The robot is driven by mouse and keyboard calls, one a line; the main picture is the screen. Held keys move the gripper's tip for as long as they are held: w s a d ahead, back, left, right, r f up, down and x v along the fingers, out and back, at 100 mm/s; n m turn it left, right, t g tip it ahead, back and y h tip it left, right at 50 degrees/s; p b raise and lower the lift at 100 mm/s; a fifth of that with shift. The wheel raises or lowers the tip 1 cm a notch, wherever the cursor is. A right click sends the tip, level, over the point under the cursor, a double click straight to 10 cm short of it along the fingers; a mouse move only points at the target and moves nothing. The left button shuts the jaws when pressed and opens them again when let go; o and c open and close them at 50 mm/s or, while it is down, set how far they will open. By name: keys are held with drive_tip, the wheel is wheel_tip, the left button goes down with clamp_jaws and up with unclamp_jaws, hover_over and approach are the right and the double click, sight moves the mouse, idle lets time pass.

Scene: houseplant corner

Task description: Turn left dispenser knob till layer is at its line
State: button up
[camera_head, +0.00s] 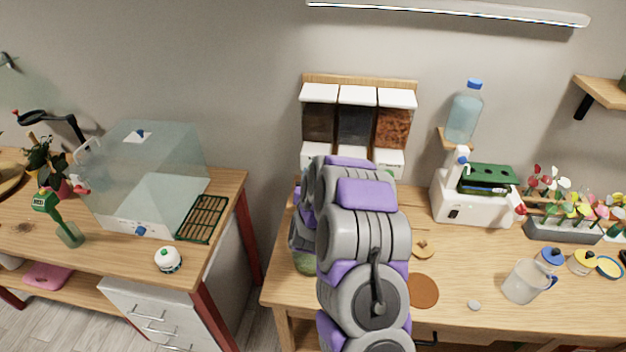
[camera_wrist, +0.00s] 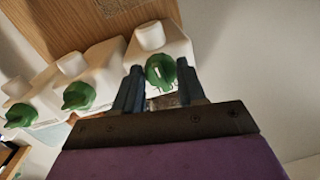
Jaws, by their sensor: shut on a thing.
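The left dispenser (camera_head: 319,122), with dark contents, hangs on the wall beside the middle dispenser (camera_head: 355,125) and the right dispenser (camera_head: 393,128). My arm covers their lower parts in the head view, and my gripper is hidden there. In the wrist view, a green knob (camera_wrist: 159,67) on the end dispenser's white body sits between the fingers of my gripper (camera_wrist: 160,80), which is shut on it. This appears to be the left dispenser, seen upside down. Its layer and line cannot be made out. Two other green knobs (camera_wrist: 78,96) (camera_wrist: 21,116) are free.
Below is a wooden table (camera_head: 450,270) with a brown disc (camera_head: 422,291), a clear jug (camera_head: 525,281) and a white machine (camera_head: 465,205). A water bottle (camera_head: 464,115) stands to the right of the dispensers. A glass-like box (camera_head: 150,175) is on the left table.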

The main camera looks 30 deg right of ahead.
drive_tip(key=shift+f+m, duration=0.15)
drive_tip(key=shift+m, duration=0.25)
drive_tip(key=o, duration=0.6)
drive_tip(key=shift+o, duration=1)
drive_tip(key=shift+w, duration=0.1)
drive_tip(key=shift+o, duration=1.3)
drive_tip(key=p+v, duration=1.4)
drive_tip(key=v, duration=0.3)
drive_tip(key=shift+a, duration=0.15)
